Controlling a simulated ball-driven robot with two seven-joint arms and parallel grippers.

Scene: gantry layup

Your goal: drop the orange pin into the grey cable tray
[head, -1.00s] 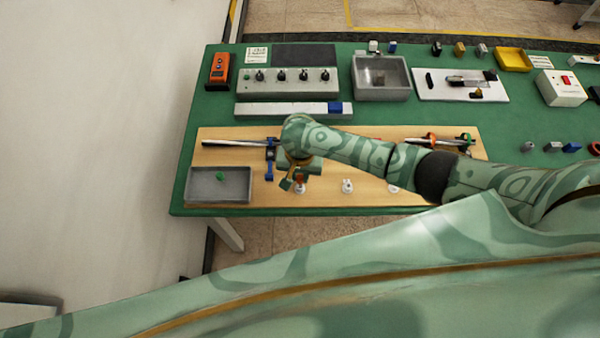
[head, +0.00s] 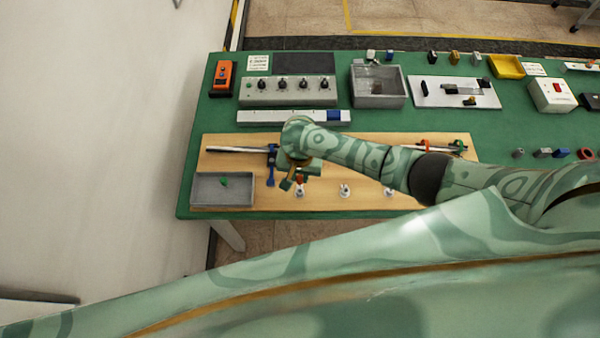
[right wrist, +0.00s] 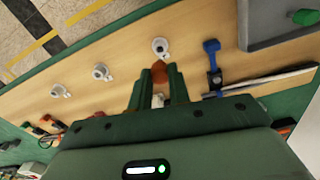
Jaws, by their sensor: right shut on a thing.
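The orange pin (right wrist: 161,74) shows between the fingertips of my right gripper (right wrist: 158,80) in the right wrist view. The gripper is shut on it. In the head view my right gripper (head: 297,180) is over the front of the wooden board, just right of the grey tray. The pin is close to a white holder (right wrist: 160,46); I cannot tell whether they touch. The grey cable tray (head: 223,204) lies at the board's left front with a green piece (head: 223,181) inside. It shows partly in the right wrist view (right wrist: 270,43). My left gripper is not in view.
More white holders (head: 345,190) stand along the board's front. A deeper grey bin (head: 380,101) stands at the back. A control box (head: 287,98) stands behind the board.

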